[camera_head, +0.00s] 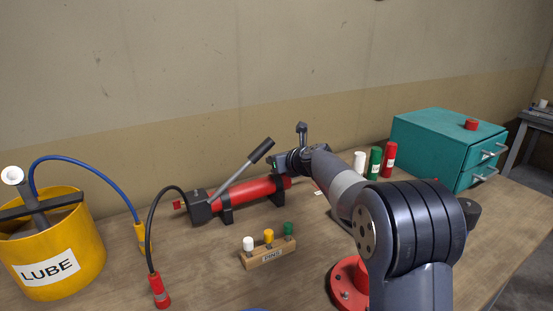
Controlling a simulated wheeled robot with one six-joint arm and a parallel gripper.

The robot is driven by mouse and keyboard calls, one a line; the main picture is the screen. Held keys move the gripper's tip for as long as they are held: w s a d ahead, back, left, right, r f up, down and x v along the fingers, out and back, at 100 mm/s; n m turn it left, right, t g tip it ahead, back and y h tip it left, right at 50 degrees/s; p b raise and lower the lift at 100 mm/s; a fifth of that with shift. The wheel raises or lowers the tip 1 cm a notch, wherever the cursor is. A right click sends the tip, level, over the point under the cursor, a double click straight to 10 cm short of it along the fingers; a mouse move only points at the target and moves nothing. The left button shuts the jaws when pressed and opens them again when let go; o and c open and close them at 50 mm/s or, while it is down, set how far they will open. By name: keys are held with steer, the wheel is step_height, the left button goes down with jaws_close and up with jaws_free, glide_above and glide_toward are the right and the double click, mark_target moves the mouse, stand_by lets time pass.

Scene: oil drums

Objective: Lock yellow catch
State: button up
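No part is clearly recognisable as a yellow catch. A small yellow fitting (142,238) sits at the end of the blue hose, left of the middle. A yellow peg (268,236) stands between a white peg (248,243) and a green peg (288,228) in a small labelled wooden block (268,255). My gripper (280,163) is behind these, near the right end of the red hand pump (250,192), apart from the yellow parts. Its fingers are small and partly hidden by the wrist, so whether they are open or shut is unclear.
A yellow LUBE bucket (75,245) stands at left. A black hose (150,235) ends in a red fitting (160,292). White, green and red cylinders (375,162) stand before a teal drawer cabinet (440,145) at right. The table front between hose and block is clear.

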steer(key=shift+w+a+f, duration=0.2)
steer(key=shift+w+a, duration=0.05)
steer(key=shift+w, duration=0.1)
steer(key=shift+c, duration=0.6)
jaws_close()
